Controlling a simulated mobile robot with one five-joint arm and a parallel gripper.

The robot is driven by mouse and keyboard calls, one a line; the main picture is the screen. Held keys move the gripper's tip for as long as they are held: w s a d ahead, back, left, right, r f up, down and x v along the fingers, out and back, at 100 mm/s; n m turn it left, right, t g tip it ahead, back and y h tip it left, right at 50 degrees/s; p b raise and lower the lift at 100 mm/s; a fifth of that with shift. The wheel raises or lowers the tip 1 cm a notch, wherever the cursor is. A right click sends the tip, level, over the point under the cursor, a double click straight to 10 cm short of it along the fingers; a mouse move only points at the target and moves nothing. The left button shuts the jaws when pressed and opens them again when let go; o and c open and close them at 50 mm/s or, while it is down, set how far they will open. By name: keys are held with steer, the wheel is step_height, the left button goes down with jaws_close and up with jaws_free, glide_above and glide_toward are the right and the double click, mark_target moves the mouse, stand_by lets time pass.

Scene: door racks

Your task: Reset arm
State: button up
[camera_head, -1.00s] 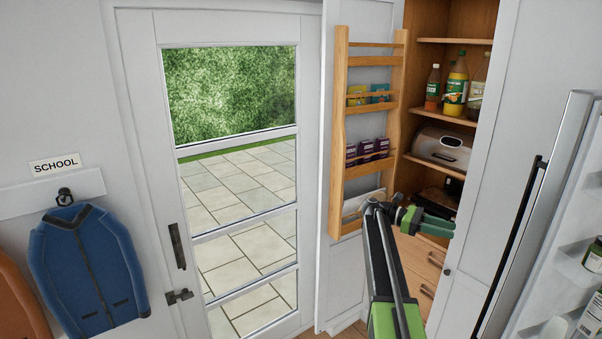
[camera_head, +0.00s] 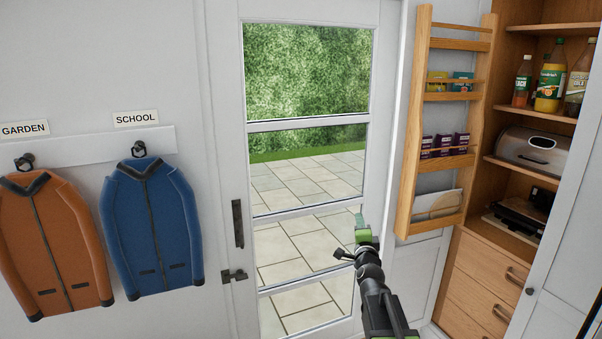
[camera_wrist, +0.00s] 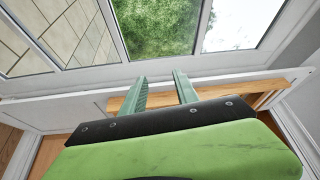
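My gripper (camera_head: 360,222) is raised in front of the glazed door (camera_head: 384,120) in the head view, left of the wooden door rack (camera_head: 406,190). In the wrist view my gripper (camera_wrist: 163,88) shows two green fingers spread apart with nothing between them. Part of the rack's wood (camera_wrist: 210,94) shows behind and below the fingers in that view. The gripper appears apart from the door and rack, though the exact distance cannot be told.
An orange jacket (camera_head: 55,245) and a blue jacket (camera_head: 152,232) hang at left. The rack holds purple boxes (camera_head: 443,145) and small packets. An open cupboard at right holds bottles (camera_head: 549,82), a bread bin (camera_head: 533,150) and drawers (camera_head: 490,272).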

steer(key=s+a+f+n+g+y, duration=0.25)
steer(key=s+f+n+g, duration=0.3)
steer(key=f, duration=0.35)
steer(key=s+a+f+n+g+y, duration=0.1)
steer(key=s+a+f+n+g, duration=0.35)
steer(key=s+f, duration=0.35)
steer(key=s+d+f+n+g+h, duration=0.1)
steer(key=s+d+f+n+g, duration=0.1)
steer(key=s, duration=0.7)
steer(key=s+d+f+n+g+h, duration=0.1)
steer(key=s+d+f+n+g, duration=0.1)
steer(key=s+f+n+g, duration=0.3)
steer(key=s+f+g, duration=0.1)
steer(key=s+f, duration=0.1)
steer(key=s, duration=0.2)
steer(key=shift+s+d+g, duration=0.2)
steer(key=shift+d+g, duration=0.1)
steer(key=shift+d, duration=0.05)
steer(key=shift+h, duration=0.25)
